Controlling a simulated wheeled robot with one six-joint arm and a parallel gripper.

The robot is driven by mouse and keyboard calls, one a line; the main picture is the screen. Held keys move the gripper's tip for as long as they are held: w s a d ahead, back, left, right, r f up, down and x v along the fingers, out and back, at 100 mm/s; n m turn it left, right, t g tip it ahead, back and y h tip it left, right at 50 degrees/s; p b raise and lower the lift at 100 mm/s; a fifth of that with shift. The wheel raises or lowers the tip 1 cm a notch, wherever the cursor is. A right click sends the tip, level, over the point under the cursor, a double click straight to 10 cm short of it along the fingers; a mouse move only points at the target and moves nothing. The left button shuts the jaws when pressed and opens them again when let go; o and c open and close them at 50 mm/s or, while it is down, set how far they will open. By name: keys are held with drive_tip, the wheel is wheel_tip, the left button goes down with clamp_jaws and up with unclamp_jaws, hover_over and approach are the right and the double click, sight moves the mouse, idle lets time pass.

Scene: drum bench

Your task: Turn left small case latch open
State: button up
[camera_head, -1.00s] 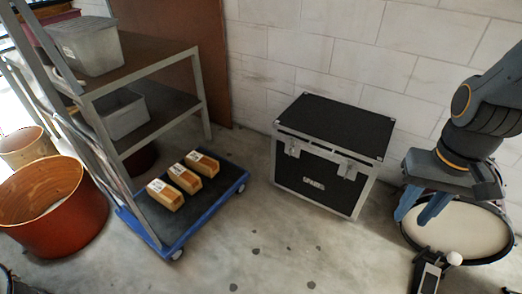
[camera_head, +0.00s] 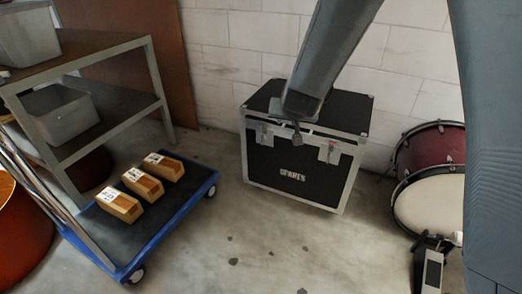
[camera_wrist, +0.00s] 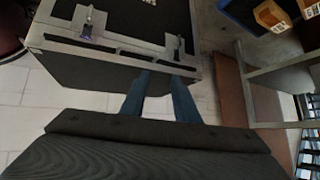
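The black case with silver edges (camera_head: 290,175) stands on the floor by the wall, its lid down. Its left latch (camera_head: 262,135) and right latch (camera_head: 329,152) sit on the upper front. In the wrist view the scene appears turned round, with the left latch (camera_wrist: 179,46) beyond the fingertips and the right latch (camera_wrist: 88,22) farther left. My gripper (camera_wrist: 160,76) has two blue fingers spread apart, empty, over the case near the left latch's side. They show no contact with the latch.
A blue trolley (camera_head: 165,232) with several small boxes stands left of the case, beside a metal shelf (camera_head: 110,50). A red drum (camera_head: 432,146) and a pedal (camera_head: 432,268) are to the right. Floor in front of the case is clear.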

drive_tip(key=w+a+f+m+t+h+b, duration=0.1)
drive_tip(key=w+a+f+t+b, duration=0.1)
drive_tip(key=w+a+f+b, duration=0.3)
drive_tip(key=w+a+f+t+h+b, duration=0.1)
drive_tip(key=w+a+f+t+b, duration=0.15)
drive_tip(key=w+f+b, duration=0.4)
drive_tip(key=m+t+h+b, duration=0.3)
drive_tip(key=h+b, duration=0.2)
drive_tip(key=b, duration=0.5)
approach(262, 137)
drive_tip(key=w, duration=0.1)
drive_tip(key=b+x, duration=0.3)
drive_tip(key=x, duration=0.5)
drive_tip(key=shift+d+f, duration=0.1)
drive_tip(key=shift+f, duration=0.05)
clamp_jaws()
